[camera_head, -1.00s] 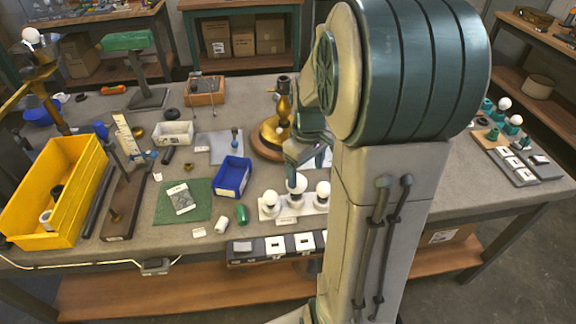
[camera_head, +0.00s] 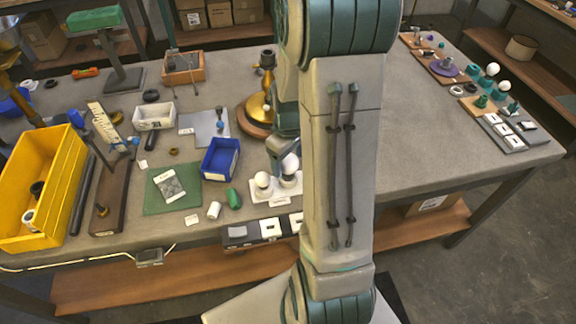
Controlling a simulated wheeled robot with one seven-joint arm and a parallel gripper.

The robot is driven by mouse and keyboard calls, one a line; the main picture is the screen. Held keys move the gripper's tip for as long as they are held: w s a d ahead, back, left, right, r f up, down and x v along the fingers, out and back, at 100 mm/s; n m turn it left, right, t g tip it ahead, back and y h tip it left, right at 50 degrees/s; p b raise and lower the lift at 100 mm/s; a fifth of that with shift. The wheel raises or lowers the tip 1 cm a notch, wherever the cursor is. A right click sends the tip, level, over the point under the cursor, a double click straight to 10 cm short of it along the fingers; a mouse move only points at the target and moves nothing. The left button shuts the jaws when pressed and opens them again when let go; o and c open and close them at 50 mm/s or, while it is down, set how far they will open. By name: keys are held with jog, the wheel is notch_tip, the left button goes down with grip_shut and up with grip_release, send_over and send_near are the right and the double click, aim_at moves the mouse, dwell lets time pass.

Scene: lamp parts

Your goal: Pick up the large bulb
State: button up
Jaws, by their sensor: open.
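The large bulb (camera_head: 290,163) appears to be the taller white bulb, upright in the middle of a white holder (camera_head: 258,196) near the table's front edge. A smaller round white bulb (camera_head: 262,179) stands to its left on the same holder. My arm hides the holder's right end. My gripper (camera_head: 279,152) is open, just behind and above the large bulb, and mostly hidden by my arm. I cannot tell whether its fingers touch the bulb.
A brass lamp base (camera_head: 256,112) stands behind my gripper. A blue bin (camera_head: 220,158) and a green cylinder (camera_head: 234,198) are to the left. A dark tray with white squares (camera_head: 240,232) lies in front.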

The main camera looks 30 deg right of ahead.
jog(key=shift+d+f+p, duration=0.1)
jog(key=shift+f+p, duration=0.35)
jog(key=shift+f, duration=2)
jog(key=shift+w, duration=0.1)
jog(key=c, duration=0.9)
